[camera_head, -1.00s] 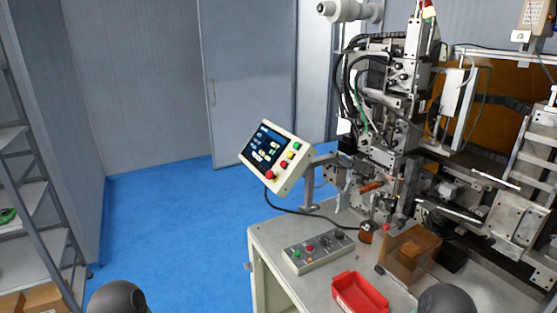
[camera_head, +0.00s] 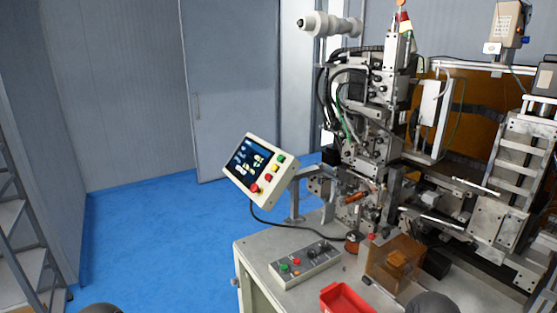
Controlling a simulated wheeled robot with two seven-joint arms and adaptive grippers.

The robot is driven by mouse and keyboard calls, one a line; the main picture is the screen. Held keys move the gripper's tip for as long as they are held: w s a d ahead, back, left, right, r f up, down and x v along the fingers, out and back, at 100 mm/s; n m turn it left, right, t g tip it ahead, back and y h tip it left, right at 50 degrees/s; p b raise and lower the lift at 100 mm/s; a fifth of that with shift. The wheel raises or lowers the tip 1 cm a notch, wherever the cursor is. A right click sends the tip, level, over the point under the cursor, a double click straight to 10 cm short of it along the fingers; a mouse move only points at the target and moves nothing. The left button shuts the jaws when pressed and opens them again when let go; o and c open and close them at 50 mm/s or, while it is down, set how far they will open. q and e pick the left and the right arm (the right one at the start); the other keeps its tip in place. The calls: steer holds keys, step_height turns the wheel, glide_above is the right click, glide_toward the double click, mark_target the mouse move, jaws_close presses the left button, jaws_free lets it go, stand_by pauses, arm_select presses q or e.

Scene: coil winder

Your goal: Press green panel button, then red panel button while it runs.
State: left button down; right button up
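A cream control panel (camera_head: 284,191) with a dark lit screen (camera_head: 247,161) is tilted on a stand at the table's left side. Along its right edge are a green button (camera_head: 281,158), a yellow one (camera_head: 276,167) and a red one (camera_head: 267,177). A larger red knob (camera_head: 254,188) sits at its lower edge. A grey button box (camera_head: 318,267) lies on the table below, with a green button (camera_head: 284,267) and a red button (camera_head: 296,261). Neither gripper is in view; only dark rounded parts of my own body show at the bottom edge.
The coil winding machine (camera_head: 375,140) fills the right side. A red tray (camera_head: 345,299) and an amber transparent box (camera_head: 392,262) are on the table (camera_head: 252,252). A grey shelf (camera_head: 30,245) stands at the left. The blue floor (camera_head: 150,235) between is clear.

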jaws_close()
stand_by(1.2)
